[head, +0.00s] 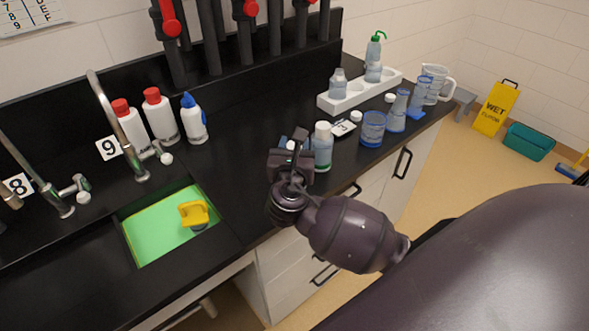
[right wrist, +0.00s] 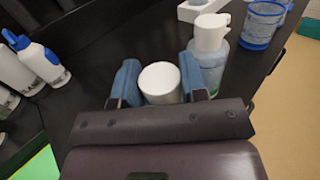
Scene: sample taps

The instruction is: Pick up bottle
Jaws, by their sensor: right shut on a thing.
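My right gripper (head: 290,150) is over the counter near its front edge, with its arm coming in from the right. In the right wrist view its two blue fingers (right wrist: 159,82) are shut on a white-capped bottle (right wrist: 160,84). Only the round white top of that bottle shows; the body below is hidden. A sliver of the white top (head: 291,145) shows in the head view. A clear bottle with a white cap (head: 322,148) stands upright just right of the gripper, and also shows in the right wrist view (right wrist: 210,52). My left gripper is not in view.
A white rack (head: 350,98) holds bottles at the back right. Blue-tinted beakers (head: 373,130) and a clear jug (head: 437,84) stand nearer the right end. The counter between sink and gripper is clear.

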